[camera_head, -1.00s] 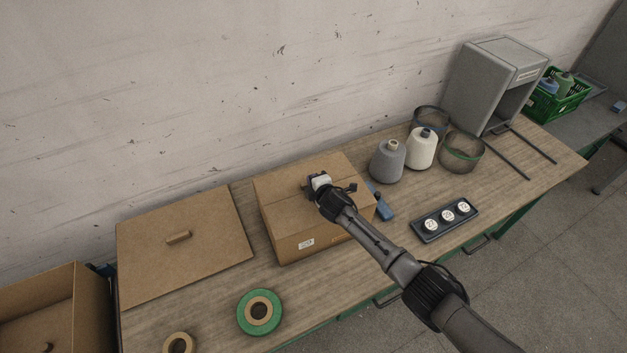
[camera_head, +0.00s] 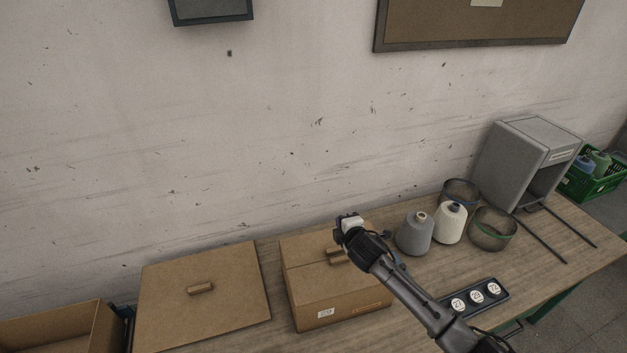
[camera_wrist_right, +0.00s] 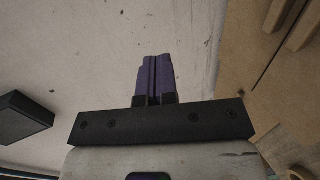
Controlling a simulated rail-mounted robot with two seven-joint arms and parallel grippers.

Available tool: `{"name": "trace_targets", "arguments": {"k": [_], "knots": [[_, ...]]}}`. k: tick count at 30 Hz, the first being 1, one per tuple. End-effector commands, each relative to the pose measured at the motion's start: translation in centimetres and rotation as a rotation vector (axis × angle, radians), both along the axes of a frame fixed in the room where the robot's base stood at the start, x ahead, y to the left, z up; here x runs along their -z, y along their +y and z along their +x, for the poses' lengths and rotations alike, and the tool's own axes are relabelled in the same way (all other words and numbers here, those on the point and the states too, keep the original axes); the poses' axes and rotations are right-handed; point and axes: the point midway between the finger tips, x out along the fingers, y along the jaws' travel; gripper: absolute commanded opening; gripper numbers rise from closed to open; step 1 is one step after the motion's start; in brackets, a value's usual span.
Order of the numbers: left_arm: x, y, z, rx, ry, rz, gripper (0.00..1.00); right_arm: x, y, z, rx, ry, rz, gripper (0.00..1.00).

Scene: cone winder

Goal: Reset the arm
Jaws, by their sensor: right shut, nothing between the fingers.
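My right arm comes in from the lower right in the head view. Its gripper (camera_head: 348,220) is above the back of the closed cardboard box (camera_head: 345,295), apart from it and seen against the wall. In the right wrist view the purple fingers of the right gripper (camera_wrist_right: 158,62) are pressed together with nothing between them. My left gripper is in no view.
A cardboard lid (camera_head: 205,310) with a small handle lies left of the box. Right of the arm stand a grey cone (camera_head: 414,235), a white cone (camera_head: 449,224), wire rings, a dark tray (camera_head: 480,298) with numbered discs and a grey cabinet (camera_head: 515,165).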

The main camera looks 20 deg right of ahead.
Motion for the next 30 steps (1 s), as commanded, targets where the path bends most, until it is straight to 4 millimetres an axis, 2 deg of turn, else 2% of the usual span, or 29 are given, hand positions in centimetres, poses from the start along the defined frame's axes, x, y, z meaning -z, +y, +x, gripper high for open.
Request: {"name": "trace_targets", "arguments": {"k": [7, 12, 14, 17, 23, 24, 27, 29, 30], "knots": [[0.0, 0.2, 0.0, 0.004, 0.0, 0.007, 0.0, 0.1, -0.3, -0.1, 0.047, 0.017, 0.08, 0.0], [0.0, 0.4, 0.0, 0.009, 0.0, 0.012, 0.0, 1.6, -1.8, -1.1, 0.238, 0.12, 0.222, 0.0], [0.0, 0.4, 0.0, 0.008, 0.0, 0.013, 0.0, 1.0, -1.6, -1.7, 0.296, 0.138, 0.279, 0.0], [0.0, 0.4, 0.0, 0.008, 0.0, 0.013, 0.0, -1.4, -0.6, -2.8, 0.377, 0.144, 0.382, 0.0], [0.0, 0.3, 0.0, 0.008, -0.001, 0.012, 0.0, -8.9, 1.6, -5.8, 0.475, 0.101, 0.611, 0.0], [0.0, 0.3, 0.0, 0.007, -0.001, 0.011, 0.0, -10.2, 2.2, -6.8, 0.486, 0.095, 0.659, 0.0], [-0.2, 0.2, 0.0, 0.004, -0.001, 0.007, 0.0, -12.2, 3.4, -10.2, 0.516, 0.104, 0.78, 0.0], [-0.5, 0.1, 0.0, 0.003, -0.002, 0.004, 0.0, -12.4, 4.0, -12.8, 0.534, 0.124, 0.85, 0.0], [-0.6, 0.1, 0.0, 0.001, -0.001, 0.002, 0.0, -12.3, 4.2, -14.8, 0.547, 0.142, 0.895, 0.0]]}}
